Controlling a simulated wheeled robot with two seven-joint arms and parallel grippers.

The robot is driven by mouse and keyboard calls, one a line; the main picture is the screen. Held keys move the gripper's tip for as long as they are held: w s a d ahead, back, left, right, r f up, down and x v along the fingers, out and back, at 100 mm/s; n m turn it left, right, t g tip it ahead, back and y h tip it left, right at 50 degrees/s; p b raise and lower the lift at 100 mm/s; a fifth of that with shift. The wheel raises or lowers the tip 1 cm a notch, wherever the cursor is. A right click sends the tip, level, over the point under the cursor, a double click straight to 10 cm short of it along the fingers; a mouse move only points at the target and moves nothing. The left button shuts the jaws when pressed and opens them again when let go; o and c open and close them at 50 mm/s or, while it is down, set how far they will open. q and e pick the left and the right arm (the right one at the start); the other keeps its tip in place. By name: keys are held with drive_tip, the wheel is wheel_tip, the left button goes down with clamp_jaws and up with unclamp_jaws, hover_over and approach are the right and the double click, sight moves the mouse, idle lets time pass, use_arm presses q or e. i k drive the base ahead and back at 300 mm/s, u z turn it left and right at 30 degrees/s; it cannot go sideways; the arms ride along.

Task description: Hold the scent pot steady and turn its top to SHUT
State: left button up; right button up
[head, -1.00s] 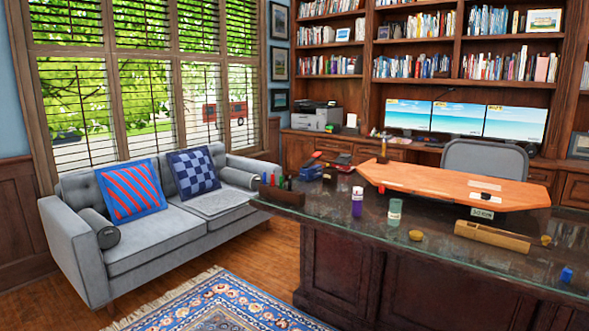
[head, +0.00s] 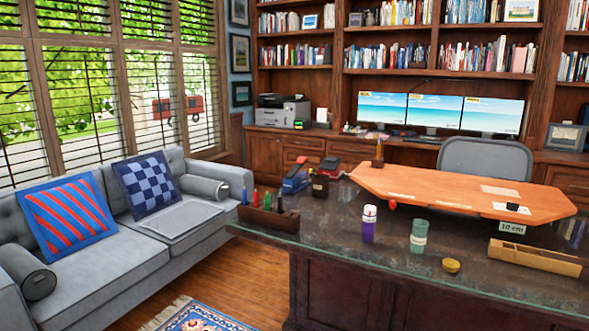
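Several small containers stand upright on the desk, and no label I can read tells which is the scent pot. A purple bottle with a pale cap (head: 369,224) stands near the desk's front edge. A green jar (head: 418,238) stands just right of it. A low yellow round pot (head: 451,265) sits nearer the front edge. A dark bottle (head: 320,186) stands farther back to the left. No SHUT marking can be made out. Neither of my grippers is in view.
The dark glass-topped desk (head: 345,245) carries an orange board (head: 440,188), a wooden tray (head: 535,258) and a pen holder (head: 268,221). A grey sofa (head: 150,235) stands left. Open wood floor (head: 230,275) lies between sofa and desk.

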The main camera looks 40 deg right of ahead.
sight(369, 211)
drive_tip(key=z, duration=0.3)
drive_tip(key=i, duration=1.1)
drive_tip(key=z, duration=0.85)
